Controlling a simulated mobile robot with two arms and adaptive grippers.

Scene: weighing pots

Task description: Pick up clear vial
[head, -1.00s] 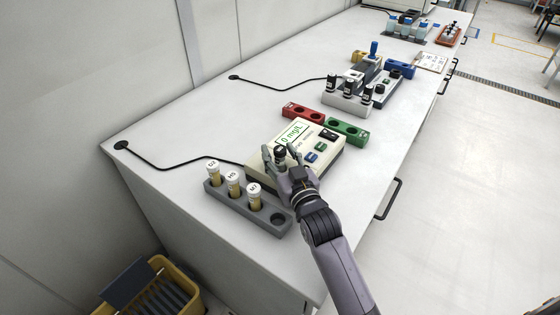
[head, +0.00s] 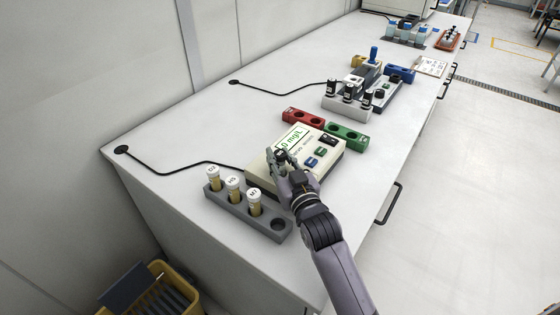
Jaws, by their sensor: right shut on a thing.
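My right gripper (head: 280,163) is over the left front part of the beige meter (head: 331,166), whose screen reads in mg/L. It is shut on a small vial with a dark cap (head: 281,156). The fingers hide most of that vial, so I cannot tell whether it is clear or whether it touches the meter. My left gripper is not in view.
A grey rack (head: 232,206) in front of the meter holds several white-capped vials and has one empty hole. A red block (head: 303,116) and a green block (head: 346,136) lie behind the meter. A white rack (head: 346,107) with black-capped vials stands farther back.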

